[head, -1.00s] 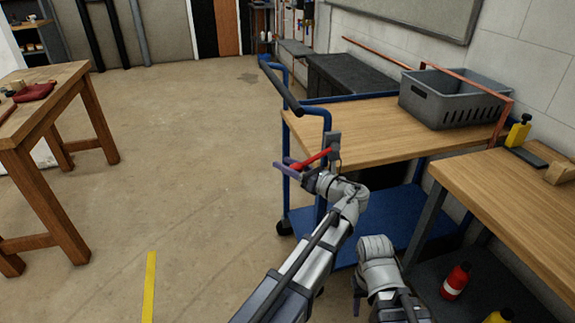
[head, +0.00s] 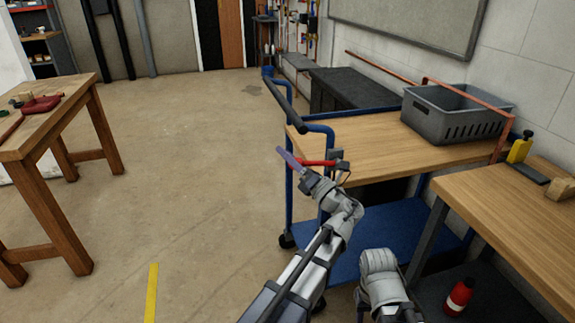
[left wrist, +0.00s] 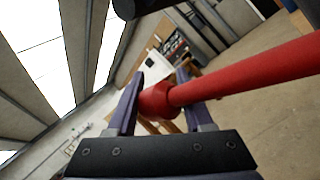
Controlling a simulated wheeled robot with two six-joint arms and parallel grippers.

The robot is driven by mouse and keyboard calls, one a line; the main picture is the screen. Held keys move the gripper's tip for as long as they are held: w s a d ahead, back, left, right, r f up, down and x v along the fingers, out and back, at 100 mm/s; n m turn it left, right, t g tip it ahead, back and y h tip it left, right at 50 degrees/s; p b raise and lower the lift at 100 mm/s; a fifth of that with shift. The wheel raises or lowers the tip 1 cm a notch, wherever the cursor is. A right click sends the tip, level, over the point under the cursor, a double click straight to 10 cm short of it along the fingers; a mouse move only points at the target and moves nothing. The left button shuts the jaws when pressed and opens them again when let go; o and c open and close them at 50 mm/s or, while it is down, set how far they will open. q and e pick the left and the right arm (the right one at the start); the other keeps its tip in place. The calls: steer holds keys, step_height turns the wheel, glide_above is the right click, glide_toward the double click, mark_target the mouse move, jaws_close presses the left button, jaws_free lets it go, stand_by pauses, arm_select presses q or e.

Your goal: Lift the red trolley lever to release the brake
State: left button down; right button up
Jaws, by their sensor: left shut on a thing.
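The red lever (head: 316,163) sits at the handle end of the blue trolley (head: 322,130), by a small grey bracket (head: 337,153). It now lies about level in the head view. My left gripper (head: 290,160) is at the lever's free end. In the left wrist view the red lever (left wrist: 250,76) comes in from the right, and its knobbed end lies between the two purple fingers of my left gripper (left wrist: 157,92), which are shut on it. My right arm is folded low beside the trolley; its jaws cannot be made out.
A grey basket (head: 452,112) stands on the trolley's wooden top. A wooden workbench (head: 520,215) is close on the right, with a red bottle (head: 459,297) below. Another wooden table (head: 50,125) is at left. The floor between is clear.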

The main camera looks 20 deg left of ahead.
arm_select(q)
steer(key=shift+w+d+r+m+t+p, duration=0.2)
steer(key=shift+r+m+t, duration=0.25)
steer(key=shift+r+m, duration=0.2)
steer(key=shift+w+d+r+m+t+p, duration=0.1)
steer(key=shift+w+d+r+m+t, duration=0.1)
steer(key=shift+r+m+t, duration=0.35)
steer(key=shift+w+d+r+m+t+p, duration=0.1)
steer(key=shift+d+r+m+t+p, duration=0.15)
steer(key=shift+r+m, duration=0.5)
arm_select(e)
steer(key=shift+r, duration=0.6)
arm_select(q)
steer(key=shift+f+m, duration=0.1)
steer(key=shift+m, duration=0.15)
steer(key=shift+c, duration=1.5)
jaws_free()
steer(key=shift+s+f, duration=0.1)
